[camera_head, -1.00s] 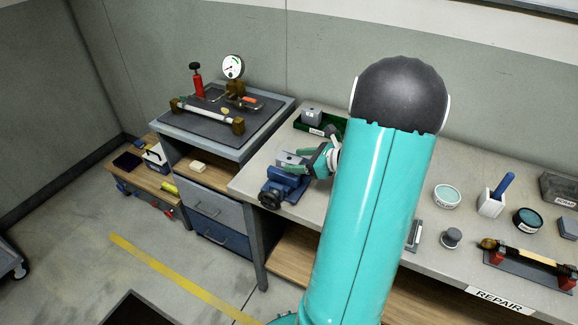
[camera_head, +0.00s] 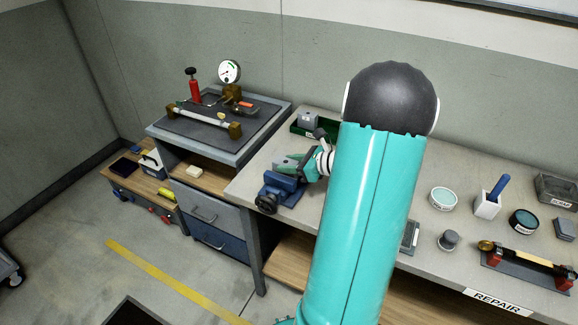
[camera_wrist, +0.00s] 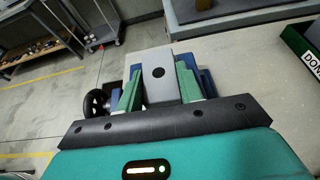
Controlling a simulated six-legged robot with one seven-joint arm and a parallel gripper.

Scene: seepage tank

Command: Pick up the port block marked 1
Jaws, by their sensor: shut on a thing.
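A grey port block (camera_wrist: 158,92) with a dark round hole in its face sits between the two green fingers of my gripper (camera_wrist: 159,86) in the wrist view. The fingers are shut on its two sides. I cannot read a number on it. The block is at the blue vise (camera_head: 282,186), whose blue parts show on both sides of the fingers in the wrist view. In the head view my gripper (camera_head: 286,163) is right over the vise and mostly hides the block. I cannot tell if the block is clear of the vise jaws.
A green tray (camera_head: 300,128) with another grey block (camera_head: 308,119) stands behind the vise. Left is a stand (camera_head: 178,135) with a pressure gauge (camera_head: 229,72).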

